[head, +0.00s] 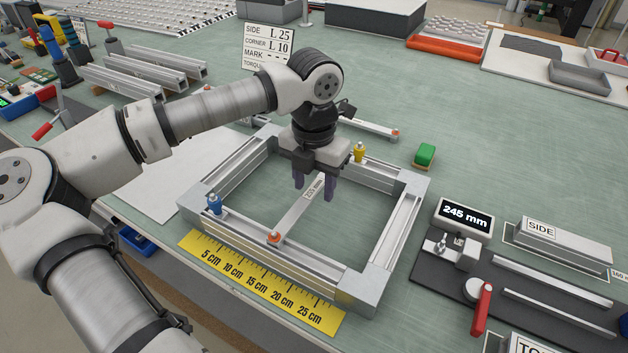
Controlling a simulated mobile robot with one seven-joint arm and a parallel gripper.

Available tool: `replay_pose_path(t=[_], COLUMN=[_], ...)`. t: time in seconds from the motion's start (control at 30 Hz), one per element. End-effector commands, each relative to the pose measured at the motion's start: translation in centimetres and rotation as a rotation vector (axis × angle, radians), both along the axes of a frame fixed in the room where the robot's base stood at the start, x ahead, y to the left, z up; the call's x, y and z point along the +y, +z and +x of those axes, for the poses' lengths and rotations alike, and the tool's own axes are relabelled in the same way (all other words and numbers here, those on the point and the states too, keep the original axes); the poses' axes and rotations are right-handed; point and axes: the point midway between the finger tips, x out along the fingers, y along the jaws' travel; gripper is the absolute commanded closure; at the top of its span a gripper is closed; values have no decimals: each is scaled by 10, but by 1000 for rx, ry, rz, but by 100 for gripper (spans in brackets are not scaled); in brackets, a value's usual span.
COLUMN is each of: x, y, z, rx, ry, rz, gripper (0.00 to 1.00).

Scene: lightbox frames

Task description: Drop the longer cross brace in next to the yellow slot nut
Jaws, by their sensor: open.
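A metal cross brace (294,217) with an orange front end and a printed millimetre label lies across the inside of the square aluminium frame (336,276). Its front end is at the front rail; its far end is hidden behind my gripper. My gripper (314,190) is open, pointing down, with its dark fingers around the labelled part of this brace. Contact cannot be told. The yellow slot nut (359,152) is on the back rail, right of my gripper. The blue slot nut (214,204) is at the left front. Another brace (370,126) with an orange end lies behind the frame, partly hidden.
A yellow ruler (262,283) runs along the frame's front. A green block (425,155) sits right of the frame. A display reading 245 mm (464,217) and a dark fixture (510,282) stand at the right.

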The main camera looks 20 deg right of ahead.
Motion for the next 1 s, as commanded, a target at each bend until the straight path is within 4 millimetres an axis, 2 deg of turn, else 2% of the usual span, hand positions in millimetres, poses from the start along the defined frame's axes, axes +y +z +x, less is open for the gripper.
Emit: replay_pose_path(t=[0.17,0.27,0.37,0.7,0.9,1.0], x=[0,0,0,0,0,0], y=[2,11,27,104,131,137], z=[0,1,1,1,0,0], rx=[0,-3,-4,-3,-1,-1], ry=[0,0,1,3,1,0], rz=[0,0,0,0,0,0], gripper=[53,53,53,53,53,53])
